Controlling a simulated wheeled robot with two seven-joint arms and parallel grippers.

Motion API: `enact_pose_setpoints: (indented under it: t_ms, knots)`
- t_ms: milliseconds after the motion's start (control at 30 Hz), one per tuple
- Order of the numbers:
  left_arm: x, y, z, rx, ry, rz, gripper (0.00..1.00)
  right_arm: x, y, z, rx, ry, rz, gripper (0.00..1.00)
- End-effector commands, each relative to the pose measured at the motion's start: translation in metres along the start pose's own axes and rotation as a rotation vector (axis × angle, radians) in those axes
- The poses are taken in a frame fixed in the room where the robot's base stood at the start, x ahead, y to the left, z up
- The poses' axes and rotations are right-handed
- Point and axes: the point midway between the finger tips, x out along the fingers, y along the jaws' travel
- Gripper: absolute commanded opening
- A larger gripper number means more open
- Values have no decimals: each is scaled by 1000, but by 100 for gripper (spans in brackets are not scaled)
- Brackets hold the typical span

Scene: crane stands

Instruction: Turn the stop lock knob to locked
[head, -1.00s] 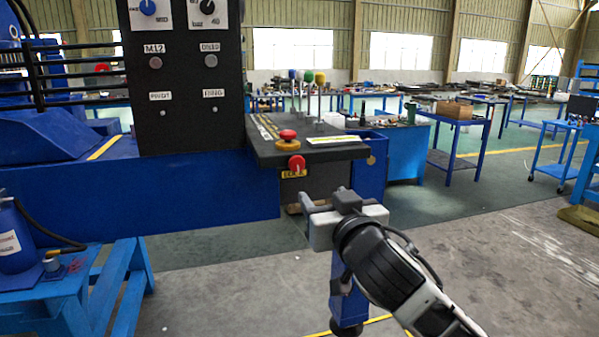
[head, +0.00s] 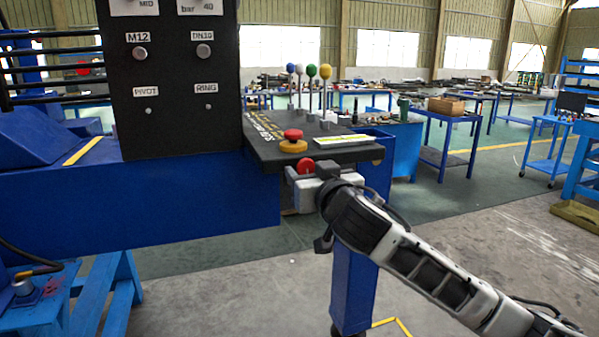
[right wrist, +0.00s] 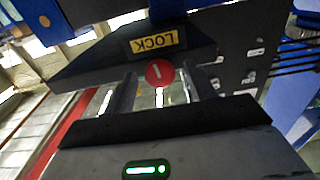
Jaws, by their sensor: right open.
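The stop lock knob (head: 305,165) is a small red round knob on the front face under the black console shelf. In the right wrist view the knob (right wrist: 159,72) shows a short white mark, close to upright in that picture. A yellow LOCK label (right wrist: 154,40) sits beside it. My right gripper (head: 309,174) is at the knob, partly covering it in the head view. In the wrist view its two fingers (right wrist: 163,88) are apart, one on each side of the knob; I cannot tell whether they touch it. My left gripper is not in view.
A red mushroom button on a yellow base (head: 293,141) stands on the shelf (head: 262,150) just above. Several levers with coloured balls (head: 325,73) rise behind it. A tall black panel (head: 175,110) stands at left. A blue post (head: 354,285) is below. The floor at right is open.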

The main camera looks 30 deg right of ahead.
Motion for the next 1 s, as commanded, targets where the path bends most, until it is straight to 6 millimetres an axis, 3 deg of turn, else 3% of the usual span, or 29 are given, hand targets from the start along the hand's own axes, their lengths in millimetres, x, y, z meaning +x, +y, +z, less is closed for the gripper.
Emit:
enact_pose_setpoints:
  t_ms: [267,400,433,1000]
  knots:
    - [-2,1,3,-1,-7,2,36,0,0,0,0,0,0,52]
    - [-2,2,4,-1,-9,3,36,0,0,0,0,0,0,13]
    - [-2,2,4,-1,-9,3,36,0,0,0,0,0,1,11]
    - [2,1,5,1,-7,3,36,0,0,0,135,0,1,11]
